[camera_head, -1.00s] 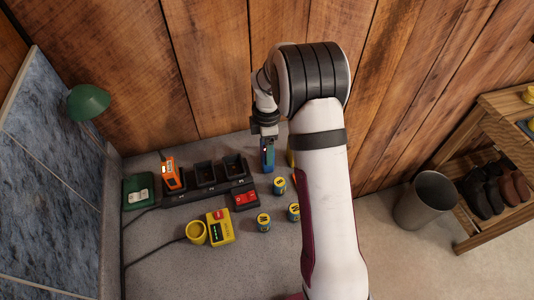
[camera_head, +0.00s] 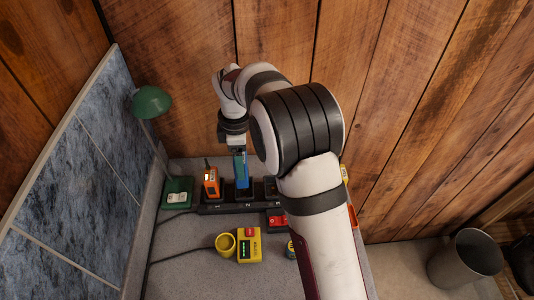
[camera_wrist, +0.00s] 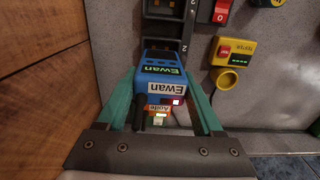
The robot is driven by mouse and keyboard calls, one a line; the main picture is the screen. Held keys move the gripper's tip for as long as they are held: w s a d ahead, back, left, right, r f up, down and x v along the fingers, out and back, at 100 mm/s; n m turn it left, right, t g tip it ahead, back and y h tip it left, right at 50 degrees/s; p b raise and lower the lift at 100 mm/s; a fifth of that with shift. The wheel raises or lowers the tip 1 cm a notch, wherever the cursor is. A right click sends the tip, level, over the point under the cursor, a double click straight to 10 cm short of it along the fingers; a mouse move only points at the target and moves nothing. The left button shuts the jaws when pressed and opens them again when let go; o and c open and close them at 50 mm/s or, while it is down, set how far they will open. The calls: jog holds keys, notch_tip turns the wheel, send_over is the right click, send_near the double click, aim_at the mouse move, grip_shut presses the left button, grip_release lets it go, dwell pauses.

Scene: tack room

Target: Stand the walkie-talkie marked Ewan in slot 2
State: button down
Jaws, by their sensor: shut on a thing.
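My gripper (camera_head: 238,150) is shut on the blue walkie-talkie (camera_head: 241,172). In the wrist view, the walkie-talkie (camera_wrist: 166,82) shows two "Ewan" labels and sits between the green fingers (camera_wrist: 162,112). It is upright at the middle slot of the black charging rack (camera_head: 232,208), by the mark "2". Its lower end is hidden, so I cannot tell how deep it is in the slot. An orange walkie-talkie (camera_head: 211,183) stands in the left slot beside it; its label is partly covered in the wrist view (camera_wrist: 158,112).
A red switch (camera_head: 277,219) is at the rack's right front. A yellow box (camera_head: 249,246) and yellow cup (camera_head: 226,244) stand in front. A green lamp (camera_head: 151,102) is at the left, by the tiled panel. The plank wall is close behind. My arm covers the right side of the bench.

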jog(key=shift+f, duration=2.75)
jog(key=shift+f, duration=0.55)
jog(key=shift+c, duration=1.5)
grip_release()
jog(key=shift+r, duration=5.5)
